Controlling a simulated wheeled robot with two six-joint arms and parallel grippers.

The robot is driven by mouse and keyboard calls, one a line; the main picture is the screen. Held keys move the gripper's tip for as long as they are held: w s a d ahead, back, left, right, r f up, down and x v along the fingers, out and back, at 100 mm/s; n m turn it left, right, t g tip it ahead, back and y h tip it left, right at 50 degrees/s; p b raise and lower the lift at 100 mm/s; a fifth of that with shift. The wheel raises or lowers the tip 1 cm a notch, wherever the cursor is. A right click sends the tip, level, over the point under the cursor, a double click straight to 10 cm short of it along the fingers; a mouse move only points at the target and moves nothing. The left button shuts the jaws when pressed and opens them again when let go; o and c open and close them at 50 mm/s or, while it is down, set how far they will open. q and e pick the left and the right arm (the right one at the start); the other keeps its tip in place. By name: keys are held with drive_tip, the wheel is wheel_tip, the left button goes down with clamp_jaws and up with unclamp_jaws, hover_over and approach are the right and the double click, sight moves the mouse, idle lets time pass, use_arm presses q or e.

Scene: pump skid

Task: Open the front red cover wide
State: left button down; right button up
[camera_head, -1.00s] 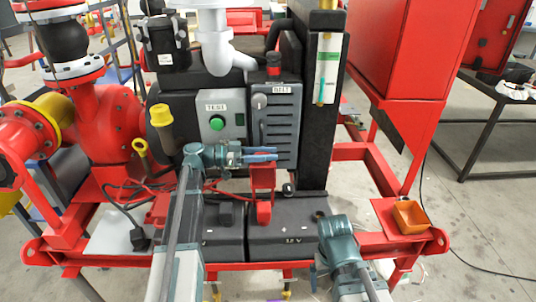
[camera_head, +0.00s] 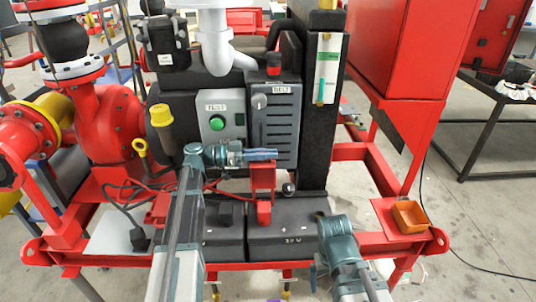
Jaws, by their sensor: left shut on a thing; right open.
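The front red cover (camera_head: 262,178) is a narrow red piece standing upright above the black batteries, below the grey control box. Its top edge is at the fingers of my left gripper (camera_head: 262,154), which are shut on it. My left arm reaches up from the bottom of the view, and the gripper points right. A smaller red part (camera_head: 264,212) shows below the cover on the battery top. My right gripper (camera_head: 338,240) is low, right of the batteries, apart from the cover and open; its fingers are hard to make out.
The right black battery (camera_head: 290,240) carries a 12 V label. A dark panel (camera_head: 325,110) stands behind the batteries.

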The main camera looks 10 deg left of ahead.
use_arm(q)
drive_tip(key=shift+w+a, duration=0.1)
idle(0.8)
drive_tip(key=s, duration=0.1)
drive_tip(key=s+m, duration=0.1)
drive_tip(key=shift+s+d+r, duration=0.1)
drive_tip(key=shift+s+d, duration=0.2)
drive_tip(key=shift+d, duration=0.1)
drive_tip(key=c, duration=0.9)
unclamp_jaws()
drive_tip(key=v, duration=1.4)
drive_tip(key=shift+d, duration=0.1)
